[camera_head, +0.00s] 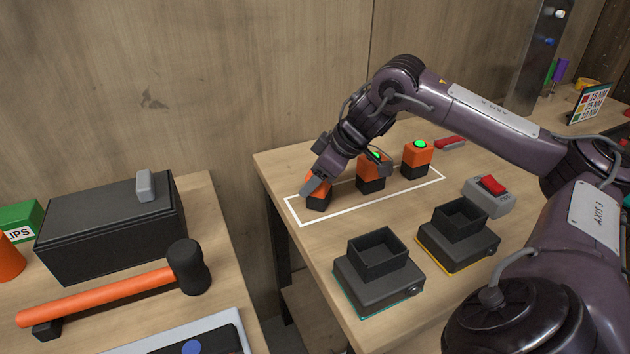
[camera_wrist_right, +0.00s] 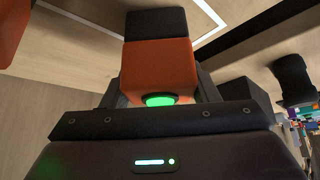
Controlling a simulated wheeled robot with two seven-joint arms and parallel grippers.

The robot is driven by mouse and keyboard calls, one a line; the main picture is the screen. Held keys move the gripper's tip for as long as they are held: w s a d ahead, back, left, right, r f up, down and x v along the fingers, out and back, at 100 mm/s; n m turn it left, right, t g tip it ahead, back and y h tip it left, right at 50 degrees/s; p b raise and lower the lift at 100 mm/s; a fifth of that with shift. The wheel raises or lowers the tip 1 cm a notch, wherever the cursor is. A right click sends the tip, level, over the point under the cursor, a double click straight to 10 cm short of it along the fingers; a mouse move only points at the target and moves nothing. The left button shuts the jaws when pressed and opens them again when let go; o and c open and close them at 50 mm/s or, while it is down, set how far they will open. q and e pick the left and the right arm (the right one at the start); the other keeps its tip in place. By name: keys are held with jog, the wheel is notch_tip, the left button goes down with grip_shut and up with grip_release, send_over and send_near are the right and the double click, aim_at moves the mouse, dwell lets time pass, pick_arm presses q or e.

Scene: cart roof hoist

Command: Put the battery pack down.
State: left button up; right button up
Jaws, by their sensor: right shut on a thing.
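My right gripper (camera_head: 313,187) is shut on an orange and black battery pack (camera_head: 319,203) at the left end of a white outlined strip (camera_head: 300,222) on the right table. In the right wrist view the pack (camera_wrist_right: 160,68) sits between the fingers, green light toward the gripper and black end away. The pack looks upright, at or very near the tabletop; I cannot tell if it touches. Two similar packs stand in the strip to its right, a middle one (camera_head: 370,183) partly behind my wrist and a right one (camera_head: 416,162). My left gripper is not in view.
Two dark chargers with empty sockets, one teal-edged (camera_head: 376,288) and one yellow-edged (camera_head: 458,250), stand in front of the strip. A grey switch box (camera_head: 487,202) is beside them. A black box (camera_head: 110,230) and an orange-handled mallet (camera_head: 120,291) lie on the left table, across a gap.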

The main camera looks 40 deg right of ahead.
dwell(0.3)
jog(key=o, duration=1.3)
jog(key=shift+f, duration=0.1)
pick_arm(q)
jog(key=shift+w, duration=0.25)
pick_arm(e)
jog(key=shift+r, duration=0.2)
jog(key=v, duration=0.4)
jog(key=shift+d, duration=0.1)
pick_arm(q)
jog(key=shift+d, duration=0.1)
pick_arm(e)
jog(key=v, duration=0.7)
jog(key=shift+s+r, duration=0.2)
jog(key=shift+r, duration=0.1)
